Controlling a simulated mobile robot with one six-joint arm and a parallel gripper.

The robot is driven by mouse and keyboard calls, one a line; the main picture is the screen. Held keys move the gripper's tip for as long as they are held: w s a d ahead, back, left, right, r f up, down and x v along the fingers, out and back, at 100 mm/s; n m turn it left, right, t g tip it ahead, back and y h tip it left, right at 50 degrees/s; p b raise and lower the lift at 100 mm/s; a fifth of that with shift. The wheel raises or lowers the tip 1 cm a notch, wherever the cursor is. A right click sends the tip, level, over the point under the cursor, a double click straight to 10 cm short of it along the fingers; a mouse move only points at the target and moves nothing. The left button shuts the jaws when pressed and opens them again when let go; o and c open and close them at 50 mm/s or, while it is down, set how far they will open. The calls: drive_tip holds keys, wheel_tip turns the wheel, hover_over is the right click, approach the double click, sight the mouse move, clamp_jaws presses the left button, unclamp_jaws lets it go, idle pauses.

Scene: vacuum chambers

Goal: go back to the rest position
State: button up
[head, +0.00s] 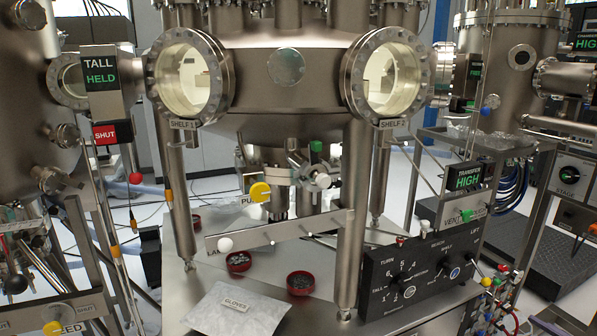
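My gripper and arm do not show in the head view. A large steel vacuum chamber (287,90) fills the upper middle. It has two round lit windows, labelled SHELF 1 (187,80) on the left and SHELF 2 (388,78) on the right. No rest stand or holder for my arm can be made out.
A steel bench top (277,265) carries a GLOVES packet (236,308), small red dishes (301,283) and a black control box (420,273) with knobs. Thin rods with coloured knobs stick out at left and right. A yellow knob (260,192) sits below the chamber.

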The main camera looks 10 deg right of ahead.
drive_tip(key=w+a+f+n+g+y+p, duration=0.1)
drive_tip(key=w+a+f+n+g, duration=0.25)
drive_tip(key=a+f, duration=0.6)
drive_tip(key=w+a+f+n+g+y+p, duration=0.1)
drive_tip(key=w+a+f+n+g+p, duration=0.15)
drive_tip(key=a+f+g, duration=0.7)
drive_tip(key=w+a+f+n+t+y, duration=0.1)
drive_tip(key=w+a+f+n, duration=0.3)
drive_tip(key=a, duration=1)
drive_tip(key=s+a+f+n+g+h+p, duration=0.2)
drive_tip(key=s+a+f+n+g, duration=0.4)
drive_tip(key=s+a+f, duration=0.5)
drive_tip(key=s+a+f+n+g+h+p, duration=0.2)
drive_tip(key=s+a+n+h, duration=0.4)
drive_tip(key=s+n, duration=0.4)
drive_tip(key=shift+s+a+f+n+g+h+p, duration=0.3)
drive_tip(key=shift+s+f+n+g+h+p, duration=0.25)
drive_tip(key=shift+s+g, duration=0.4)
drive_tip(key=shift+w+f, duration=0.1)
